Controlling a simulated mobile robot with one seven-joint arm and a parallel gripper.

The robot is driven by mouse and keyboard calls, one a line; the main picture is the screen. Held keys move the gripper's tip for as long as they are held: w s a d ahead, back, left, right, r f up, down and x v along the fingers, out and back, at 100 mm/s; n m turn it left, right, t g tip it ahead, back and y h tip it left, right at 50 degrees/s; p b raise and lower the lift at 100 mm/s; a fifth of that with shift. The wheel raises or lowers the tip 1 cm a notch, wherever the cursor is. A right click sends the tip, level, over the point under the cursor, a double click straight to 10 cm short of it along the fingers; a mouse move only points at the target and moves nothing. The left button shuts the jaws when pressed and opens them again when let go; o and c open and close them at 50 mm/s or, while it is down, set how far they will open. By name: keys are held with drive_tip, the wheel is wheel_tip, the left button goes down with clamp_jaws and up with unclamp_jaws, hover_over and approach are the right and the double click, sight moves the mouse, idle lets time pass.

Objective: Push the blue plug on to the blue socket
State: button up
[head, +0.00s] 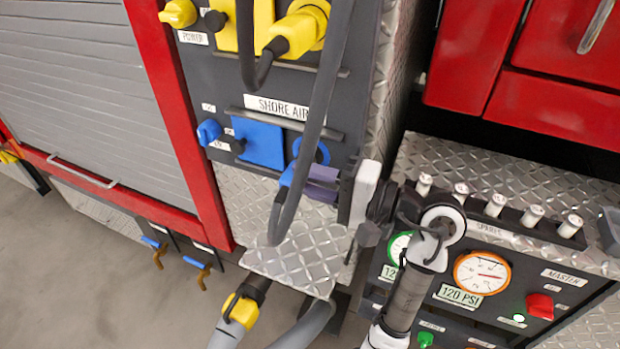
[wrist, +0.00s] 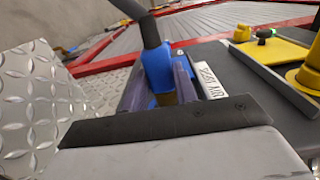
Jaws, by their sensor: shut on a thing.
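The blue plug (head: 288,174) is on the end of a dark grey cable in front of the SHORE AIR panel. My gripper (head: 312,182) is shut on it, with purple finger pads on both sides. In the wrist view the plug (wrist: 157,66) sits between the purple pads, with its cable running up and away. The blue socket (head: 323,152) shows as a round blue rim on the dark panel, partly behind the cable. The plug appears just below and left of it in the head view. I cannot tell whether they touch. The socket is not clearly visible in the wrist view.
A blue square flap (head: 258,142) and small blue knob (head: 208,132) are left of the socket. A yellow plug (head: 300,30) sits above. The looping cable (head: 318,110) crosses the panel. A tread-plate step (head: 290,270) lies below; a gauge panel (head: 482,275) stands right.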

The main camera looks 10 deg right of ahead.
drive_tip(key=shift+w+d+b, duration=0.2)
drive_tip(key=shift+w+b, duration=0.05)
drive_tip(key=shift+b, duration=0.6)
drive_tip(key=shift+b, duration=1.65)
idle(0.4)
drive_tip(key=shift+w+d+b, duration=0.2)
drive_tip(key=shift+w+b, duration=0.1)
idle(0.7)
drive_tip(key=o, duration=1)
